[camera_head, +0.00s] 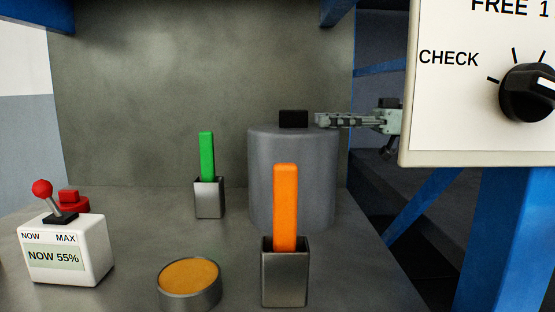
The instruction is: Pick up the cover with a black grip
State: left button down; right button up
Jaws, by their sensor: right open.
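The cover is a large grey cylinder (290,165) standing upright on the grey surface. Its black grip (293,119) is a small block on the middle of its top. My right gripper (322,120) comes in from the right at the height of the grip, with its fingers pointing left over the cover's right top edge. It is open and empty, and a small gap shows between its fingertips and the grip. The orange bar in front hides part of the cover's lower side. My left gripper is not in view.
An orange bar (285,208) in a metal holder (285,275) stands in front of the cover, and a green bar (207,157) stands to its left. A round tin (190,278), a white lever box (65,255) and a hanging dial panel (450,110) are around.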

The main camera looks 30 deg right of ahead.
aim_at(293, 127)
jog(key=shift+w+a, duration=0.1)
jog(key=shift+w, duration=0.1)
jog(key=shift+w+a+r, duration=0.1)
jog(key=shift+a, duration=0.2)
jog(key=x, duration=0.6)
jog(key=shift+w+a+r+p, duration=0.2)
jog(key=shift+a+p, duration=0.1)
jog(key=shift+p, duration=0.1)
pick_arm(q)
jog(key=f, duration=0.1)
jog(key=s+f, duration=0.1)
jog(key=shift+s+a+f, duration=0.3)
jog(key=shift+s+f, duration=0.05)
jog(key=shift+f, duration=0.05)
pick_arm(e)
grip_shut()
